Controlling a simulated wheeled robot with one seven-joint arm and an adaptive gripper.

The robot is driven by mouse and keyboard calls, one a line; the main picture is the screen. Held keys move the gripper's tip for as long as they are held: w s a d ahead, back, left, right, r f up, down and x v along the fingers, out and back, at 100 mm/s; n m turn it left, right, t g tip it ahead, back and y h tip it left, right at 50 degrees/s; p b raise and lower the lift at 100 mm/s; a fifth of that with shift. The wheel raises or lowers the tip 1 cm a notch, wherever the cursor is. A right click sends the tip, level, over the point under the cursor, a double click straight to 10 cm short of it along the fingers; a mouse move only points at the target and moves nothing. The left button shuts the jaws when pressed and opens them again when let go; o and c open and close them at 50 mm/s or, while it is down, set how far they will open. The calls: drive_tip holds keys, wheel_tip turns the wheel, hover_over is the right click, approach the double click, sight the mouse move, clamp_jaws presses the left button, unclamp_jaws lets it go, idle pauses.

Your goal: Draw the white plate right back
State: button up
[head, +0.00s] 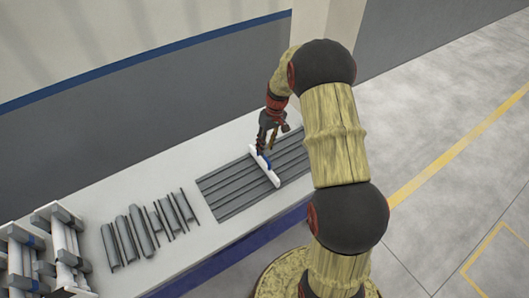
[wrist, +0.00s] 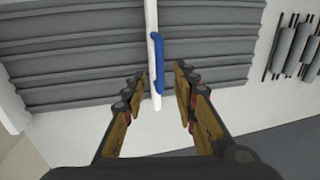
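The white plate (head: 272,178) is a thin upright strip standing across the grey ridged rack (head: 230,190) in the head view. It also shows in the wrist view (wrist: 151,25), running down the middle of the picture. A blue handle (wrist: 158,62) is on its right side there. My gripper (wrist: 160,76) is open, with one finger on each side of the lower part of the plate and handle. Gaps show on both sides, and I cannot tell the height of the fingertips. In the head view my gripper (head: 263,148) is over the plate's far end, which it partly hides.
Several grey pipes (head: 147,232) lie in a row on the pale table (head: 105,203), left of the rack. White stands with grey pieces (head: 62,245) are at the far left. A grey wall with a blue stripe runs behind the table.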

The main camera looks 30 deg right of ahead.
sight(264, 161)
drive_tip(key=shift+a+f, duration=0.15)
drive_tip(key=shift+f, duration=0.75)
drive_tip(key=shift+a+f, duration=0.15)
drive_tip(key=shift+f, duration=0.7)
drive_tip(key=shift+c, duration=0.5)
clamp_jaws()
